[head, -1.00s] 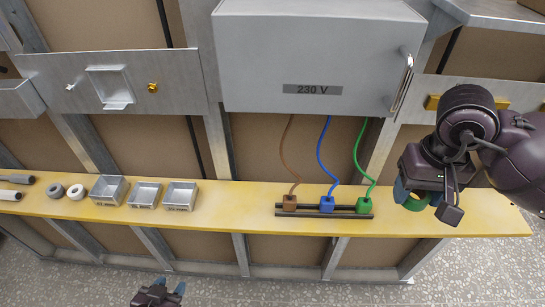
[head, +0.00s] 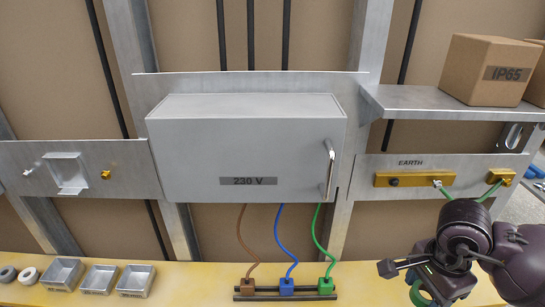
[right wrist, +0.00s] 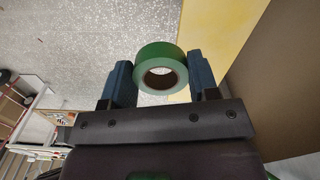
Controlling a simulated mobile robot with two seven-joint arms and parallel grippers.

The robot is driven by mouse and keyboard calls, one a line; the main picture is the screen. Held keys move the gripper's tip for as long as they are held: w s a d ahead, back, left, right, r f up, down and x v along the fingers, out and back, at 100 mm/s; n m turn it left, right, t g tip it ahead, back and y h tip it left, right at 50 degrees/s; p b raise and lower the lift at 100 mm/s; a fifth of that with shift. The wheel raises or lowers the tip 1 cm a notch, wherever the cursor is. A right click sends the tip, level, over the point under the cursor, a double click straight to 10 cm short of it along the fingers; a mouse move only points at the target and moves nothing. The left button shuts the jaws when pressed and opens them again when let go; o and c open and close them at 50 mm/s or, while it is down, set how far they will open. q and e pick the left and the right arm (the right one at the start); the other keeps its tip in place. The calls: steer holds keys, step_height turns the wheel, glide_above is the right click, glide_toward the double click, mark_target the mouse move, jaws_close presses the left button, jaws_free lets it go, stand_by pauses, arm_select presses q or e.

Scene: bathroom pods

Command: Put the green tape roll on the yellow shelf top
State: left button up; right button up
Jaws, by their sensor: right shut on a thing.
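The green tape roll (right wrist: 160,52) is between the two blue fingers of my right gripper (right wrist: 160,75), which is shut on it. In the head view part of the green roll (head: 417,292) shows beside my right gripper (head: 424,291), near the right part of the yellow shelf top (head: 190,280). In the right wrist view the yellow shelf top (right wrist: 213,35) lies to the right of the roll, with grey floor behind and left of it. I cannot tell whether the roll touches the shelf. My left gripper is not in view.
Three terminals, brown (head: 246,284), blue (head: 286,286) and green (head: 326,286), sit on a dark rail left of my right gripper. Metal boxes (head: 100,279) and rings (head: 27,275) stand farther left. A grey 230 V cabinet (head: 247,150) hangs above.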

steer(key=s+d+f+m+p, duration=0.25)
steer(key=s+d+m, duration=0.2)
steer(key=m, duration=0.75)
steer(key=s+d+f+m+p, duration=0.1)
steer(key=s+d+f+m, duration=0.35)
steer(key=m, duration=0.75)
steer(key=w, duration=0.6)
steer(key=w+a+f, duration=0.1)
steer(key=w, duration=1.3)
steer(key=shift+a+f, duration=0.2)
steer(key=shift+f, duration=2.05)
steer(key=shift+w+f, duration=0.2)
steer(key=shift+f, duration=0.25)
steer(key=shift+f, duration=0.1)
